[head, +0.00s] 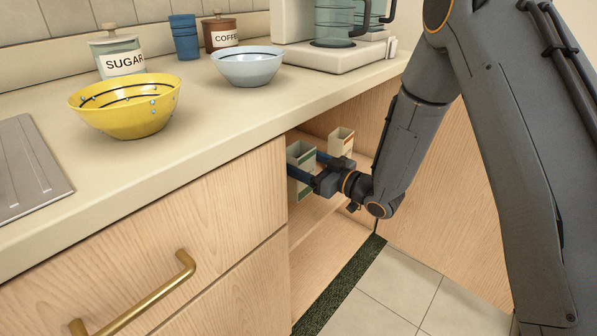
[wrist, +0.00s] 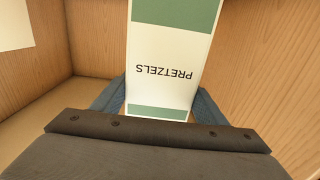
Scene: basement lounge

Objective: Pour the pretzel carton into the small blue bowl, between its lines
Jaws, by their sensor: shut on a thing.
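The pretzel carton (head: 300,156), white and green and open at the top, stands upright on the shelf inside the open lower cabinet. In the wrist view the carton (wrist: 172,40) shows its PRETZELS label upside down. My gripper (head: 308,165) is shut on it, with one blue finger on each side; the fingers also show in the wrist view (wrist: 160,100). The small blue bowl (head: 248,70), pale blue, stands on the counter above, with a dark line visible on its inside wall. The carton's contents are not visible.
Another carton (head: 341,141) stands behind my gripper on the shelf. The counter's edge overhangs the cabinet.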

